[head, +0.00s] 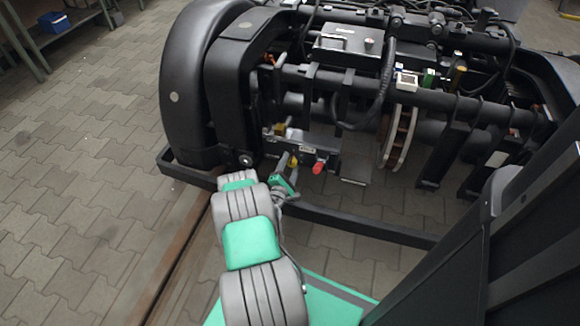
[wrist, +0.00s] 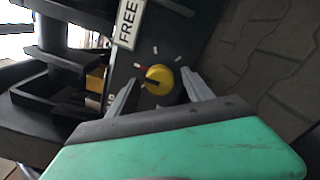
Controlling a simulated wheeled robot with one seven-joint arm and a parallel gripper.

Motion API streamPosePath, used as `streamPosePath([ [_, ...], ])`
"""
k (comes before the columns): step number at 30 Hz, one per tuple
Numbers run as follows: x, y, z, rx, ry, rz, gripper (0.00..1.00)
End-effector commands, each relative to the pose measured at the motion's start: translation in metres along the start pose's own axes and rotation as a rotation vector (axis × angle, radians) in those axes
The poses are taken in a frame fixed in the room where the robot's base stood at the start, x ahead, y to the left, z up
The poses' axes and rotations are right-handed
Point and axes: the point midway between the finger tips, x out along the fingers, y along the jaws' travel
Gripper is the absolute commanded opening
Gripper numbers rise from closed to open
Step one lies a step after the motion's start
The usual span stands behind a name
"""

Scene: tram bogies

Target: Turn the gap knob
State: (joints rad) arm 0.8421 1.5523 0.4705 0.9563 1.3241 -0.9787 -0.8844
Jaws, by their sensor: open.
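The gap knob, a round yellow knob (wrist: 159,79) with a dark pointer slot, sits on a dark panel with tick marks around it in the wrist view. In the head view a small yellow part (head: 293,161) shows at my gripper's tip. My gripper (wrist: 160,92) is open, with one grey finger to the left of the knob and one to the right. The knob lies between and slightly beyond the fingertips; I cannot tell whether they touch it. In the head view my gripper (head: 288,168) reaches the lower front of the bogie.
A red knob (head: 319,168) sits just right of my gripper in the head view. The bogie's black frame bar (head: 370,231) runs below. Paved floor at left is clear.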

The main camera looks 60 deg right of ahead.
Motion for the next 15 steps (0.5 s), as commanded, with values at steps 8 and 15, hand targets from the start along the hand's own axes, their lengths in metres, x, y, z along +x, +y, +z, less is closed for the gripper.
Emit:
streamPosePath([
  [8, -0.0002, 0.0004, -0.0002, 0.001, 0.000, 0.000, 0.41],
  [15, -0.0003, 0.0004, -0.0003, 0.001, 0.000, 0.000, 0.22],
])
